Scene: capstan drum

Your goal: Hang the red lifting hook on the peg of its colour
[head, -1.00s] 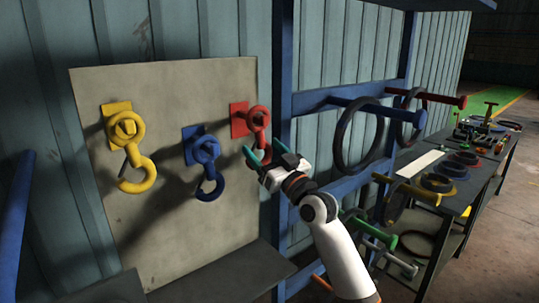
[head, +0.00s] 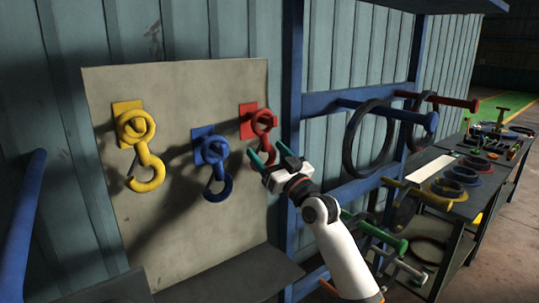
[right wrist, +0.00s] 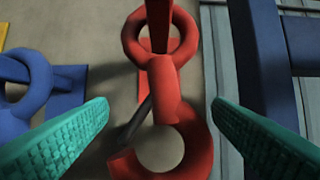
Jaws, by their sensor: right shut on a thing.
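The red lifting hook (head: 264,122) is at the red peg (right wrist: 158,22) on the red plate of the board (head: 190,90). In the right wrist view its ring (right wrist: 131,45) appears to be around the peg, and its curved lower part (right wrist: 196,140) hangs below. My right gripper (head: 273,157) is at the lower part, with one teal finger on each side, shut on the hook. The exact finger contact is hard to see. My left gripper is not in view.
A yellow hook (head: 145,178) and a blue hook (head: 219,188) hang on their pegs to the left. A blue rack post (head: 290,90) stands just right of the red hook.

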